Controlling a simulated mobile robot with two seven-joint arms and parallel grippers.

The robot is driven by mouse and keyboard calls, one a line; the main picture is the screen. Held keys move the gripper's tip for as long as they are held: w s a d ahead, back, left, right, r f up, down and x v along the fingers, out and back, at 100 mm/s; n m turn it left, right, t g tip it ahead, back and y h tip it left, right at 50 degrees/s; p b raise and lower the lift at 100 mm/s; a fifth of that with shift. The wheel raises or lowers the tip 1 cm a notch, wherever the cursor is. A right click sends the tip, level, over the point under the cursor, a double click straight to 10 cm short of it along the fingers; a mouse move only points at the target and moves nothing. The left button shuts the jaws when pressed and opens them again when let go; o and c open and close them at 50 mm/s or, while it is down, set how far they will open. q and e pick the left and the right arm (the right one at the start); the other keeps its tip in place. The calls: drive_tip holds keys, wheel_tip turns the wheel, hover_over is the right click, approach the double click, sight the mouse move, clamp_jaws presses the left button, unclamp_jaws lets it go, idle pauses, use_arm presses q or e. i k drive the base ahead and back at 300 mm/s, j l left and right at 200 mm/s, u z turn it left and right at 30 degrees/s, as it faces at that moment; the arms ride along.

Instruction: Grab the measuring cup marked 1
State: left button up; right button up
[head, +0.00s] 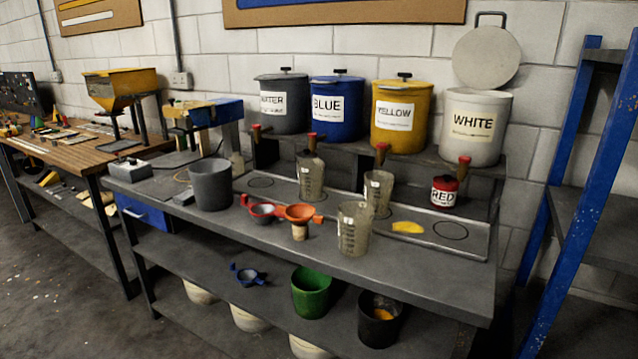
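Three clear measuring cups stand upright on the grey workbench. One cup (311,180) is at the back left, below a red-handled tap. A second cup (378,193) is right of it, below another tap. A third cup (354,232) stands nearer the front edge. Dark scale marks show on them, but I cannot read which one is marked 1. Neither of my grippers is in view.
Containers labelled water (283,112), blue (336,118), yellow (402,122) and white (476,135) stand on a raised shelf. A blue ladder-like frame (576,210) stands at right.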

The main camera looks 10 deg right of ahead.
sight(310, 170)
drive_tip(key=i+j+z, duration=0.1)
drive_tip(key=z, duration=1.3)
drive_tip(key=j+z, duration=0.85)
drive_tip(key=z, duration=0.25)
drive_tip(key=k+j+z, duration=0.2)
drive_tip(key=j, duration=0.15)
drive_tip(key=k+j+z, duration=0.15)
drive_tip(key=j, duration=0.15)
drive_tip(key=k+j+z, duration=0.2)
drive_tip(key=i+j, duration=0.1)
drive_tip(key=j, duration=0.05)
